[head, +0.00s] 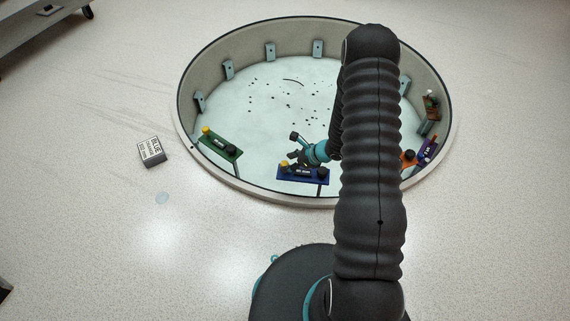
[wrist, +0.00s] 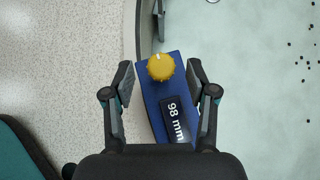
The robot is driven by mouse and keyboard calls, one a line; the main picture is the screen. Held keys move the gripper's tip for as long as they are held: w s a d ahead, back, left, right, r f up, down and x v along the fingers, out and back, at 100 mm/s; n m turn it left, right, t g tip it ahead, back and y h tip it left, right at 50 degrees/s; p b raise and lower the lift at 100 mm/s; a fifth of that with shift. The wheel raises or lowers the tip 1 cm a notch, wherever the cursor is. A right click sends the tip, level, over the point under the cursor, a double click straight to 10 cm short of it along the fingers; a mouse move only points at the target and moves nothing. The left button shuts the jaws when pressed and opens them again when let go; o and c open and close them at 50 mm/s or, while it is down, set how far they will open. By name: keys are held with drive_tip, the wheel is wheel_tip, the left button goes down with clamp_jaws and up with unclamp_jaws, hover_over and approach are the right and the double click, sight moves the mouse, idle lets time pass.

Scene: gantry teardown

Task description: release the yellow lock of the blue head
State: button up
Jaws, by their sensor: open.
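The blue head (head: 290,179) is mounted on the near rim of the round ring in the head view. In the wrist view the blue head (wrist: 149,92) fills the space between my fingers and carries a black label reading "98 mm". Its yellow lock (wrist: 161,67) is a round ridged knob with a pale mark near its top edge. In the head view the yellow lock (head: 284,164) shows at the left end of the head. My gripper (wrist: 160,84) is open, with one finger on each side of the blue head, and the knob lies between the fingertips. Contact cannot be told.
A green head (head: 222,148) sits on the ring's left rim. A purple head (head: 427,153) and an orange part (head: 408,158) are at the right, partly behind my arm. A labelled block (head: 152,151) stands on the floor at left. Dark specks dot the ring's floor.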

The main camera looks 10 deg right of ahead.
drive_tip(key=shift+x, duration=1.4)
